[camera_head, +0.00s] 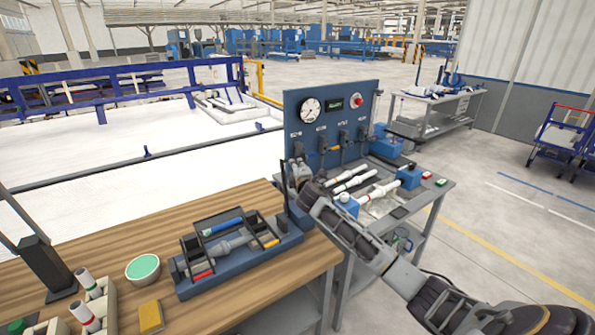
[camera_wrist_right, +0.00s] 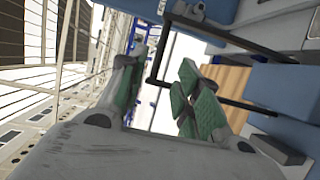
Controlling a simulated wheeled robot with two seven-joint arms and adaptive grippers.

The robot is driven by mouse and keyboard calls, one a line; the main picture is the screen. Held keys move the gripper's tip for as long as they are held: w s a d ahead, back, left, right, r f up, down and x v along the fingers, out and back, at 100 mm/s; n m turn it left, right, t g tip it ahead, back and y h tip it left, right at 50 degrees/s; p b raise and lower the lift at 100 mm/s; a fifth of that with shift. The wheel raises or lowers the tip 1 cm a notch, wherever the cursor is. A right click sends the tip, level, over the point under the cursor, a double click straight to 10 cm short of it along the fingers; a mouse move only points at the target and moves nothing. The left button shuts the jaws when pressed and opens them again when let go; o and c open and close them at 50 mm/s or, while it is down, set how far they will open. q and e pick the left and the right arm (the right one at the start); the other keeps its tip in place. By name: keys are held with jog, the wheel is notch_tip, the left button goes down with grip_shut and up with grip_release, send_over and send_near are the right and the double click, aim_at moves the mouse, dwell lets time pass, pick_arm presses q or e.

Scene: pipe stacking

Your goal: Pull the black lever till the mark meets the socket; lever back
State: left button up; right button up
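The blue fixture (camera_head: 240,268) stands on the wooden table, with a grey pipe fitting (camera_head: 222,246) and a blue pipe (camera_head: 222,227) in it. Mark and socket are too small to make out. My left gripper is out of view.
A blue gauge panel (camera_head: 330,125) stands behind my right gripper. A grey side bench (camera_head: 430,195) holds white pipes. A green bowl (camera_head: 142,268), a yellow sponge (camera_head: 151,317) and a black stand (camera_head: 47,270) are on the wooden table, left of the fixture.

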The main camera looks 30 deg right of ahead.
jog(key=shift+s+a, duration=0.15)
jog(key=shift+s, duration=0.35)
dwell(0.3)
